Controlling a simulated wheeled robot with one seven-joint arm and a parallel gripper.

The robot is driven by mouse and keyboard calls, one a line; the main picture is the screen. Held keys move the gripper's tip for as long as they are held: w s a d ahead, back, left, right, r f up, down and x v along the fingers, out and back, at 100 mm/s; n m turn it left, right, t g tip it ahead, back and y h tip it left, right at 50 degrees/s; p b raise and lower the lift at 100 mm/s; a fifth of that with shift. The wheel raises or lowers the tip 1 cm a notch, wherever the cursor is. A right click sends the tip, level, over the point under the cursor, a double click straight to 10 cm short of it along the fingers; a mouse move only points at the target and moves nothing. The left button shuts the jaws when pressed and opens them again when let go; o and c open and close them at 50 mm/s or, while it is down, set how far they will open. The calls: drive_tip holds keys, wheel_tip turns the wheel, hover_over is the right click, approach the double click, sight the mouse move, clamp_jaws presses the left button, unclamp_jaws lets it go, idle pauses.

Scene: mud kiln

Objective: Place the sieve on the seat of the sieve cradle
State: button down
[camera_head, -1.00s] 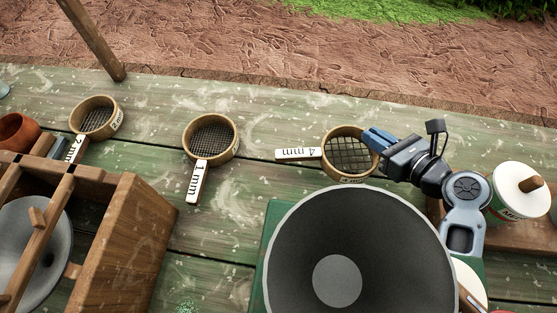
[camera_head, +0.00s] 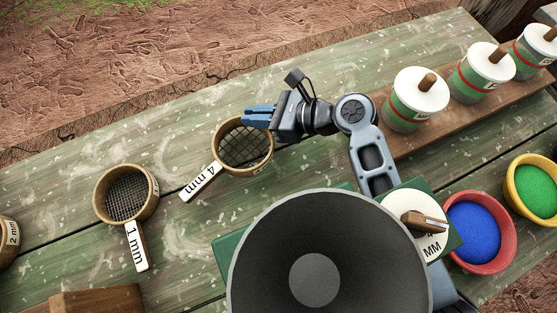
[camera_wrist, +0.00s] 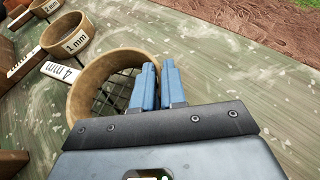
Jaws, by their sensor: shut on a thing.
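The 4 mm sieve (camera_head: 243,150) is a round wooden ring with dark mesh and a labelled handle pointing to the lower left. My gripper (camera_head: 258,117) is shut on the ring's far right rim, with its blue fingers on the wall. In the wrist view the fingers (camera_wrist: 153,82) pinch the wall of the sieve (camera_wrist: 92,85). I cannot tell whether the sieve touches the table. A wooden frame, perhaps the cradle, shows only as a corner (camera_head: 95,300) at the bottom left; its seat is not in view.
The 1 mm sieve (camera_head: 126,196) lies to the left on the green table (camera_head: 60,190), with the 2 mm sieve (camera_head: 8,240) at the edge. A large dark round pan (camera_head: 330,215) fills the front. Lidded pots (camera_head: 416,100) and coloured bowls (camera_head: 480,232) stand right.

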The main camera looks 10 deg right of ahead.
sight(266, 165)
drive_tip(key=s, duration=0.2)
drive_tip(key=s+d+b, duration=0.1)
drive_tip(key=s, duration=0.2)
drive_tip(key=s+d, duration=0.1)
drive_tip(key=s, duration=0.2)
drive_tip(key=shift+s+d, duration=0.1)
drive_tip(key=shift+d, duration=0.15)
drive_tip(key=s+b, duration=0.1)
drive_tip(key=s, duration=0.1)
drive_tip(key=s+d+b, duration=0.1)
drive_tip(key=shift+s+f+b, duration=0.2)
drive_tip(key=shift+f+b, duration=0.1)
drive_tip(key=shift+f, duration=0.1)
drive_tip(key=shift+w+f+b, duration=0.15)
drive_tip(key=shift+f+b, duration=0.3)
drive_tip(key=shift+b, duration=0.25)
drive_tip(key=shift+r, duration=0.1)
drive_tip(key=c, duration=1.2)
unclamp_jaws()
drive_tip(key=shift+o, duration=0.2)
drive_tip(key=v, duration=1.2)
